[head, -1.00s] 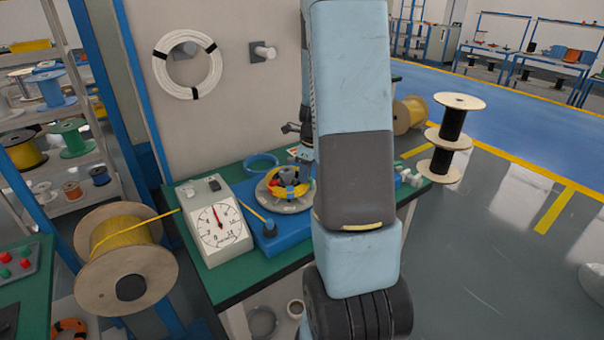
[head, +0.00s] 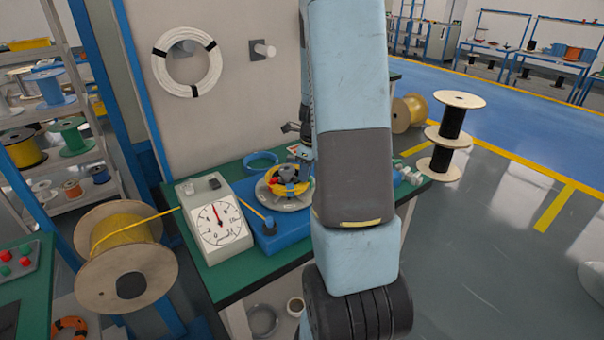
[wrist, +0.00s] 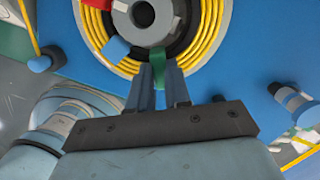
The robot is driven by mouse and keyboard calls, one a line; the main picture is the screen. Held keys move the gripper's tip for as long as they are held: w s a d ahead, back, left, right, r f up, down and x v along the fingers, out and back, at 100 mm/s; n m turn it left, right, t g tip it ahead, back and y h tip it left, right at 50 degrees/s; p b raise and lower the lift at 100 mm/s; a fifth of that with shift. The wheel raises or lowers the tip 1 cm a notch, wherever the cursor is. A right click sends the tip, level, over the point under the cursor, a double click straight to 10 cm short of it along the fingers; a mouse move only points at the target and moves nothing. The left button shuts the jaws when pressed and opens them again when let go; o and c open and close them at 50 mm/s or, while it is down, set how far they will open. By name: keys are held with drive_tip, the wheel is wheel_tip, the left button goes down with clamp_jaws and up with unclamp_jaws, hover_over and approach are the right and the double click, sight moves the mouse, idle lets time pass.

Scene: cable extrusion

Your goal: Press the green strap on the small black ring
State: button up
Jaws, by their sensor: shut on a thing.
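In the wrist view my gripper (wrist: 159,68) has its two fingers close together on the green strap (wrist: 158,80), which shows as a narrow piece between the fingertips. The black ring (wrist: 181,44) lies around the grey hub (wrist: 155,22), just beyond the fingertips, partly hidden by them. A coil of yellow cable (wrist: 203,52) circles it on the outside. A blue strap (wrist: 117,48) and a red strap (wrist: 98,4) lie across the coil. I cannot tell whether the green strap touches the ring. In the head view my arm hides much of the gripper over the yellow coil (head: 284,190).
The coil stand is on a blue base (head: 265,232) on the green bench (head: 245,278). A white dial gauge (head: 216,222) stands left of it and a blue ring (head: 261,161) lies behind. A large yellow-wound spool (head: 125,262) is beside the bench.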

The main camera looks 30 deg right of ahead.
drive_tip(key=shift+f, duration=0.1)
drive_tip(key=o, duration=0.9)
drive_tip(key=shift+r, duration=4.05)
